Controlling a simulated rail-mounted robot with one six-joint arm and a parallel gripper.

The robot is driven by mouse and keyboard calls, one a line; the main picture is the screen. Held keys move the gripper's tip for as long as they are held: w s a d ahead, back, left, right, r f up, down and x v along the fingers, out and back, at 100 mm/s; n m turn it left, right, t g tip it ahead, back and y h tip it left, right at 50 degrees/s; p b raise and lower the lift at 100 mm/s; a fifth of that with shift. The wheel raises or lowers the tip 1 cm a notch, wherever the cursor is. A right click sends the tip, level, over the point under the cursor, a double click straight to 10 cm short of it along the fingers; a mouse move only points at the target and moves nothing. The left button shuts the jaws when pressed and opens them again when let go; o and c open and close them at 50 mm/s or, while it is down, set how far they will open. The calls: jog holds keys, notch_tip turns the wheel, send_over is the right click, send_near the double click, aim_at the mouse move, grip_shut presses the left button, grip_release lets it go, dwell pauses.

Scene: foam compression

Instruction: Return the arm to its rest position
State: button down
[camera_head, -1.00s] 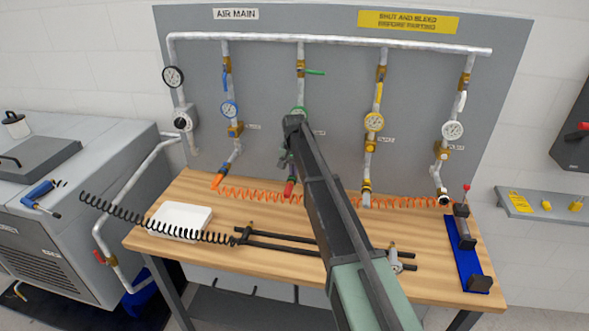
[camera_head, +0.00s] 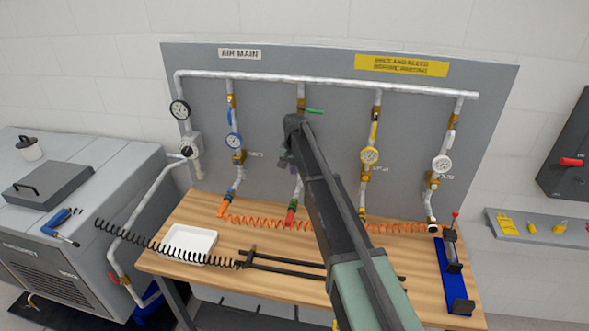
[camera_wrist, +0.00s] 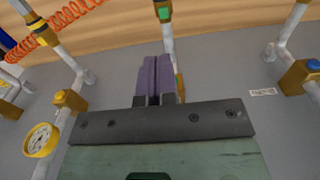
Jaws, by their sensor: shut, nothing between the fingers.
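My arm (camera_head: 330,190) reaches up from the lower right of the head view across the bench to the front of the grey pipe board. My gripper (camera_wrist: 153,78) shows in the wrist view with its two purple-padded fingers closed together and nothing between them. In the head view my gripper is small, dark and partly hidden at the arm's far end, in front of the middle drop pipe (camera_head: 301,92). In the wrist view a pipe with a brass fitting (camera_wrist: 163,12) passes close beyond the fingertips; I cannot tell whether they touch.
The wooden bench (camera_head: 215,270) carries a white tray (camera_head: 188,240), black rails (camera_head: 290,262), orange coiled hoses (camera_head: 260,221) and a blue stand (camera_head: 452,280). A yellow gauge (camera_head: 369,155) and white gauge (camera_head: 442,163) hang right of my arm. A grey machine (camera_head: 60,250) stands left.

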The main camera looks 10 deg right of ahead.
jog(key=s+f+n+b, duration=0.1)
jog(key=s+f+b, duration=0.5)
jog(key=s, duration=0.7)
jog(key=s+f+n+b, duration=0.2)
jog(key=s+f+b, duration=0.5)
jog(key=s, duration=0.5)
jog(key=s+f+n+b, duration=0.1)
jog(key=s+f+b, duration=0.6)
jog(key=s, duration=0.6)
jog(key=shift+s+n, duration=0.3)
